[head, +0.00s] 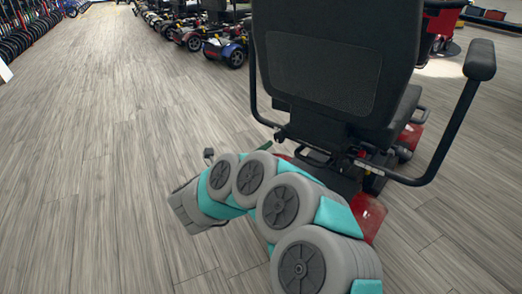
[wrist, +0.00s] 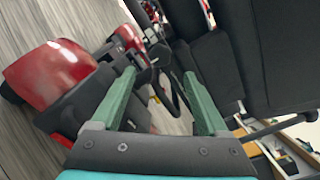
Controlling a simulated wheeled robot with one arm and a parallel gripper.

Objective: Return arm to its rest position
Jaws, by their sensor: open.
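My arm (head: 283,207), grey with teal links, is bent and reaches out low beside a red and black scooter (head: 368,215). My gripper (wrist: 160,74) shows in the wrist view with its two green fingers spread apart and nothing held between them. In the head view the gripper is mostly hidden behind my arm links. The scooter's red rear parts (wrist: 50,75) and black seat (wrist: 215,65) lie close beyond the fingers in the wrist view. I cannot tell whether a finger touches the scooter.
The scooter's black seat back (head: 320,60) and armrest (head: 462,110) stand close on the right. The wood-look floor (head: 90,150) on the left is clear.

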